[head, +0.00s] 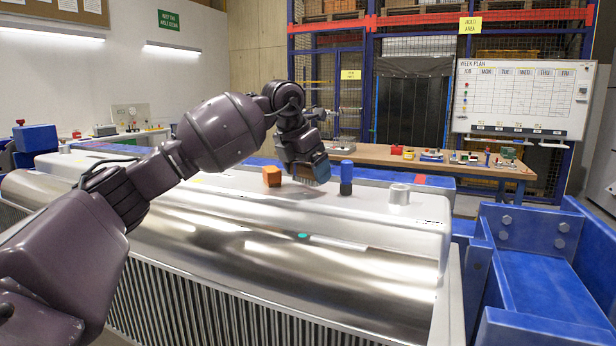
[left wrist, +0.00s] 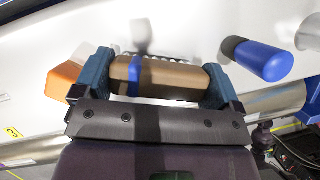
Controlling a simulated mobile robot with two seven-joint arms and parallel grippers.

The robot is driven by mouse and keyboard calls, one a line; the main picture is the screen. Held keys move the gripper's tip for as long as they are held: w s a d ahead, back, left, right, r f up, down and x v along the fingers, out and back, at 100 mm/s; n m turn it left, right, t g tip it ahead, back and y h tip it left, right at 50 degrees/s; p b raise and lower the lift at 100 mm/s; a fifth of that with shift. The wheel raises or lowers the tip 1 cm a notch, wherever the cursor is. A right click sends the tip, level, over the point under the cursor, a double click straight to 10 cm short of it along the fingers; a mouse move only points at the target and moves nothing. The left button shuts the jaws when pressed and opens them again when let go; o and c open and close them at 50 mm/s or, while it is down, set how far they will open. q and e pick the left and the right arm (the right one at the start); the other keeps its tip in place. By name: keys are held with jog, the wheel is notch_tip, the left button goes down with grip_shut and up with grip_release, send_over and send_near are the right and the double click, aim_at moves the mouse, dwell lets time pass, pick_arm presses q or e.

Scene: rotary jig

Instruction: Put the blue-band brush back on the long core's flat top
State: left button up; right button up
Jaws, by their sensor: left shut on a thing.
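The brush (left wrist: 175,75) has a brown body with a blue band near its left end, and pale bristles along its far edge. My left gripper (head: 314,176) is shut on it; in the left wrist view the blue fingers (left wrist: 160,78) grip its two ends. The gripper hides most of the brush in the head view. The brush is at or just above the long core's white flat top (head: 225,180); I cannot tell whether it touches. My right gripper is not in view.
On the flat top, an orange block (head: 272,176) stands left of the gripper. A blue cylinder with a dark part (head: 346,177) and a white cylinder (head: 400,195) stand to its right. The core's rounded metal side (head: 330,262) faces me. A blue steel frame (head: 545,260) is at right.

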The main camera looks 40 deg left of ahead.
pick_arm(q)
jog(key=shift+f, duration=0.65)
jog(key=shift+r, duration=0.1)
jog(key=o, duration=0.6)
